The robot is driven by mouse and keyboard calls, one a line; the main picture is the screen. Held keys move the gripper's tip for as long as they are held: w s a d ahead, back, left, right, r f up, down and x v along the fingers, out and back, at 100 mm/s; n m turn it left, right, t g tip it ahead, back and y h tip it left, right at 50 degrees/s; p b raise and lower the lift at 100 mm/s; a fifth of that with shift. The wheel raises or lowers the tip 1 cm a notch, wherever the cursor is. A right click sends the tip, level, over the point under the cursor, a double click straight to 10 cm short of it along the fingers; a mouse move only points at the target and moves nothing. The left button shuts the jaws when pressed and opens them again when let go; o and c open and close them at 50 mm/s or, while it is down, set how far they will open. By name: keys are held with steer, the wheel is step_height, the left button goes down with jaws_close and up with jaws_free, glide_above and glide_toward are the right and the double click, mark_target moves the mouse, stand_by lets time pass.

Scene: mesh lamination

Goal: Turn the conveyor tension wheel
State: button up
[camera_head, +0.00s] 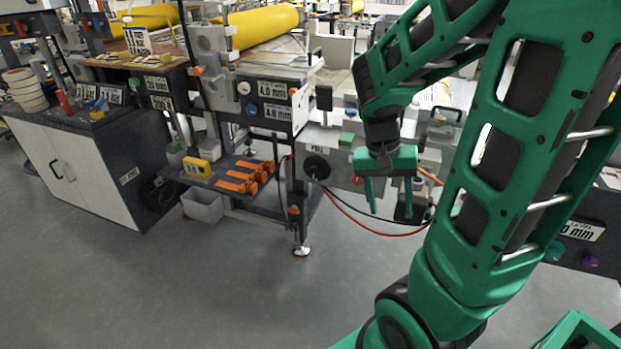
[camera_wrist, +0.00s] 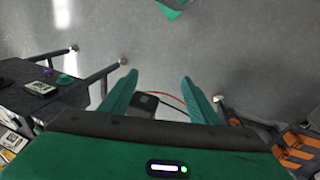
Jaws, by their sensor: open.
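My gripper (camera_head: 389,198) hangs fingers down in front of the machine in the head view, with its two green fingers apart and nothing between them. In the wrist view my gripper (camera_wrist: 160,82) is also open, above the grey floor. No part is clearly marked as the tension wheel. A round black wheel-like part (camera_head: 317,167) sits on the machine's front panel, left of my gripper and apart from it. I cannot tell whether it is the tension wheel. My arm hides part of the machine on the right.
Orange clamps (camera_head: 246,177) lie on a low shelf at left, above a grey bin (camera_head: 203,206). Red and black cables (camera_head: 375,228) hang below the panel. Teal (camera_head: 555,250) and purple (camera_head: 590,262) knobs are at right. A cabinet (camera_head: 85,170) stands far left. The front floor is clear.

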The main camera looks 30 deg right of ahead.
steer(key=w+d+f+m+h, duration=0.2)
steer(key=w+d+f+h, duration=0.25)
steer(key=w+f, duration=0.35)
steer(key=n+t+h, duration=0.5)
steer(key=t+h, duration=0.2)
steer(key=t, duration=0.6)
glide_toward(313, 174)
steer(key=x, duration=0.9)
steer(key=shift+s, duration=0.1)
steer(key=shift+c, duration=0.2)
steer(key=c, duration=1)
steer(key=shift+a, duration=0.25)
steer(key=shift+d, duration=0.2)
